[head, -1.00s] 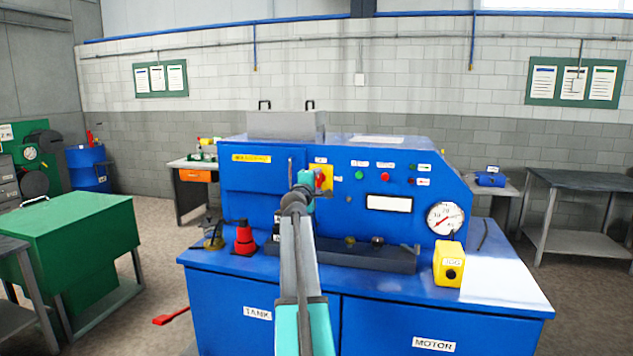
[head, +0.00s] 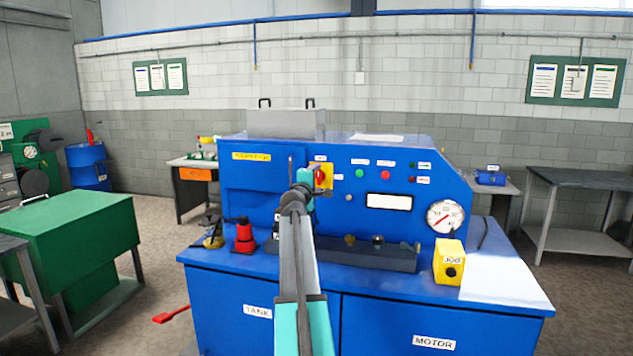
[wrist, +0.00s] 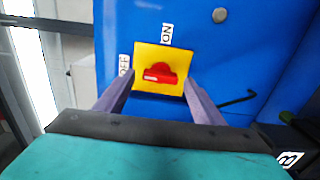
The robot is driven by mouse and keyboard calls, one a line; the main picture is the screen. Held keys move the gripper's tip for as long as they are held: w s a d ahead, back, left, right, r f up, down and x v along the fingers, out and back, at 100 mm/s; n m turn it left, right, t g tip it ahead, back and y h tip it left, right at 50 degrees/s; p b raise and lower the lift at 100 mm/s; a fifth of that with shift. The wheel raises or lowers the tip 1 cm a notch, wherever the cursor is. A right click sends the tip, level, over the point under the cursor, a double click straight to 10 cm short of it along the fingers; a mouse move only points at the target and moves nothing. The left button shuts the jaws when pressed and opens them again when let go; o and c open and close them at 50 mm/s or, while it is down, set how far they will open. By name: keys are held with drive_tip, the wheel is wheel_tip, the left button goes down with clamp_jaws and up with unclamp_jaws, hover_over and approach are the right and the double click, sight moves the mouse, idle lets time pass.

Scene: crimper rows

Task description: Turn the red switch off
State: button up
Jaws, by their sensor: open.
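The red switch (wrist: 160,73) is a rotary knob on a yellow plate (wrist: 146,55) on the blue machine's front. In the wrist view its grip bar lies level, with a pale mark on it. An OFF label (wrist: 125,66) is at the plate's left and an ON label (wrist: 167,33) above it; this view is turned sideways. In the head view the knob (head: 320,178) looks upright, just right of my gripper (head: 304,178). In the wrist view my gripper (wrist: 160,98) is open and empty, its fingers either side of the knob, with no visible contact.
Green and red buttons (head: 372,174) and a pressure gauge (head: 445,217) are right of the switch. A red bottle jack (head: 245,237) and a yellow JOG box (head: 450,263) stand on the machine's ledge. A grey trough (head: 370,255) lies below the panel.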

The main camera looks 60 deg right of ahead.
drive_tip(key=b+v, duration=0.2)
drive_tip(key=v, duration=1.1)
drive_tip(key=shift+b, duration=0.35)
